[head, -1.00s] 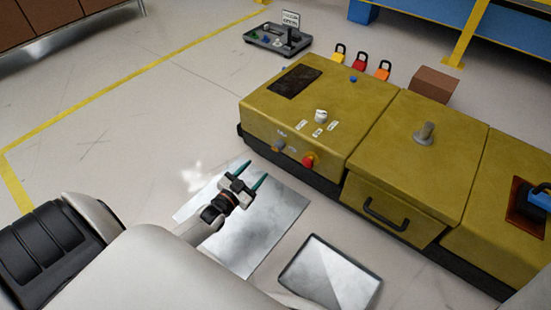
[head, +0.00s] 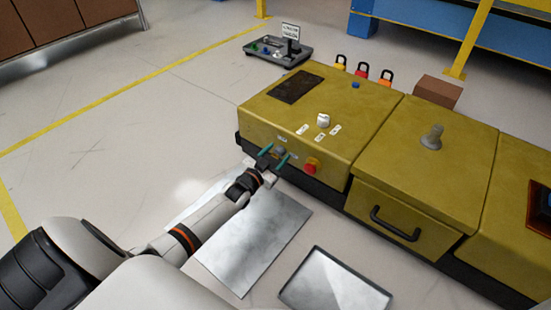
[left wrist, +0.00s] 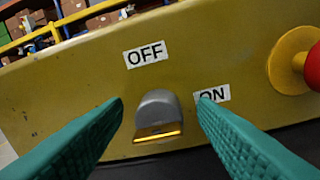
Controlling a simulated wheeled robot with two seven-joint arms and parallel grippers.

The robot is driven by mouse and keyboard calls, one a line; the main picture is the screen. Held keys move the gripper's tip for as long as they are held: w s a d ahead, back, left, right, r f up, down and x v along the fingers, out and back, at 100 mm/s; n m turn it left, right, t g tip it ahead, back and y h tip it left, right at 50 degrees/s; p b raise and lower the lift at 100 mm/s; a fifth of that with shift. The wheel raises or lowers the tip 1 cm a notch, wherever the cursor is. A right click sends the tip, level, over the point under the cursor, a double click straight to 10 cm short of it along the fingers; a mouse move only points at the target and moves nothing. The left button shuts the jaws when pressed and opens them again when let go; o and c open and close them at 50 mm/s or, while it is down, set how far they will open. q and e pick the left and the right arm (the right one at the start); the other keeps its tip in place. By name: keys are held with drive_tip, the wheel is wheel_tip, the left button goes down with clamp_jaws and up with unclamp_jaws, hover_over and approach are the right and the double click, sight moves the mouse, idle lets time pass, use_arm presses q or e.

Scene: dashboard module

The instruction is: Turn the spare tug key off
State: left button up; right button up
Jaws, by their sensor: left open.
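The spare tug key (left wrist: 157,112) is a rounded grey knob with a flat yellow-edged lower end, on the front face of the yellow dashboard module (head: 285,112). An OFF label (left wrist: 146,53) sits above it and an ON label (left wrist: 212,94) to its right, partly covered by a finger. My left gripper (head: 274,156) is open at the front face, its green fingers pointing at the panel. In the left wrist view one finger is on each side of the key, with gaps visible. In the head view the key (head: 280,150) is partly hidden. My right gripper is not in view.
A red button (head: 312,166) is right of the key. A white knob (head: 323,120) with label cards is on the module's top. A drawer handle (head: 394,225) and a grey lever (head: 432,136) are farther right. A metal sheet (head: 255,245) and a tray (head: 335,285) lie on the floor.

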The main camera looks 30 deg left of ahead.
use_arm(q)
drive_tip(key=c, duration=1)
drive_tip(key=shift+r+n+p, duration=0.15)
drive_tip(key=shift+n+p, duration=0.7)
drive_tip(key=shift+n, duration=0.15)
drive_tip(key=shift+a+n+p, duration=0.1)
drive_tip(key=shift+n+p, duration=0.4)
drive_tip(key=shift+n, duration=0.2)
drive_tip(key=n+p, duration=0.1)
drive_tip(key=n, duration=0.2)
drive_tip(key=shift+n, duration=0.3)
drive_tip(key=n, duration=0.4)
drive_tip(key=shift+a+g, duration=0.2)
drive_tip(key=shift+g, duration=0.1)
drive_tip(key=n, duration=0.2)
drive_tip(key=shift+f+n+h, duration=0.25)
drive_tip(key=shift+n+h, duration=0.05)
drive_tip(key=shift+n, duration=0.1)
drive_tip(key=shift+n+b, duration=0.55)
drive_tip(key=shift+n, duration=1.35)
